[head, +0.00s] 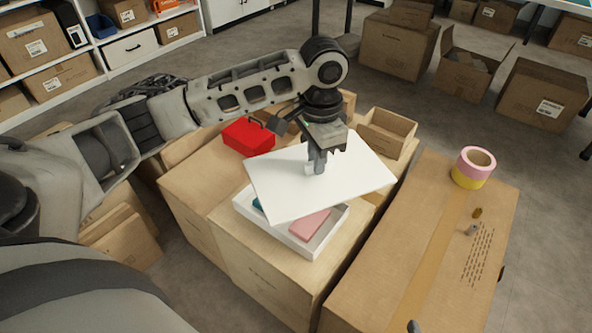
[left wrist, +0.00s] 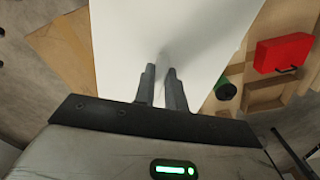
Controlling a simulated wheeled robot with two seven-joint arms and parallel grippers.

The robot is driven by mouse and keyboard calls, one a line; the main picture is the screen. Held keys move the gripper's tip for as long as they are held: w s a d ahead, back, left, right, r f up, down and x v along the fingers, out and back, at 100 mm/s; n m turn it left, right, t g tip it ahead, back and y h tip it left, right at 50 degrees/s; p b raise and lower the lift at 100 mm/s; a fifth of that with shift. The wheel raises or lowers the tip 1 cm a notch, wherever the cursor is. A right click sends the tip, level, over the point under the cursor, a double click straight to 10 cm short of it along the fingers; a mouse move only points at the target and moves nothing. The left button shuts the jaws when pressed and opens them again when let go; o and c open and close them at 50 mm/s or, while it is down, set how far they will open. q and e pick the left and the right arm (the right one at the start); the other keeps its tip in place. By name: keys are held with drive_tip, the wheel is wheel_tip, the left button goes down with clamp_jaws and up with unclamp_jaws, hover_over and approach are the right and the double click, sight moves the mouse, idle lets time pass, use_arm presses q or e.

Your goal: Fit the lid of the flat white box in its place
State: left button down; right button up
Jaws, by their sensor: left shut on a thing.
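The flat white lid (head: 345,178) hangs from my left gripper (head: 316,168), which is shut on it near its middle. The lid is turned and a little tilted, above and partly over the open flat white box (head: 337,218). The box stands on a carton and holds a pink item (head: 309,224) and a teal item (head: 257,204). The lid hides the back part of the box. In the left wrist view the fingers (left wrist: 162,85) are close together against the white lid (left wrist: 180,35). My right gripper is not clearly seen.
A red case (head: 248,137) lies behind the box. A small open carton (head: 387,132) stands at the back right. A large carton (head: 425,250) to the right carries pink and yellow tape rolls (head: 473,167) and small loose pieces.

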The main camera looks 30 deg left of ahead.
use_arm(q)
drive_tip(key=w+a+f+m+b, duration=0.1)
drive_tip(key=a+f+m+b, duration=0.1)
drive_tip(key=a+f+m, duration=0.2)
drive_tip(key=w+a+f+m+b, duration=0.1)
drive_tip(key=a+f+m+b, duration=0.2)
drive_tip(key=f+m, duration=0.5)
wheel_tip(320, 180, down, 4)
drive_tip(key=shift+w+a+r+b, duration=0.1)
drive_tip(key=shift+w+a+b, duration=0.3)
drive_tip(key=shift+a, duration=0.3)
use_arm(e)
drive_tip(key=a+f, duration=0.1)
drive_tip(key=w+a+f+y, duration=0.1)
drive_tip(key=shift+f+t, duration=0.3)
drive_tip(key=shift+f, duration=0.1)
drive_tip(key=shift+r, duration=0.1)
use_arm(q)
drive_tip(key=shift+p, duration=0.55)
use_arm(e)
drive_tip(key=shift+r, duration=0.35)
use_arm(q)
drive_tip(key=shift+f, duration=0.3)
use_arm(e)
drive_tip(key=shift+f, duration=0.1)
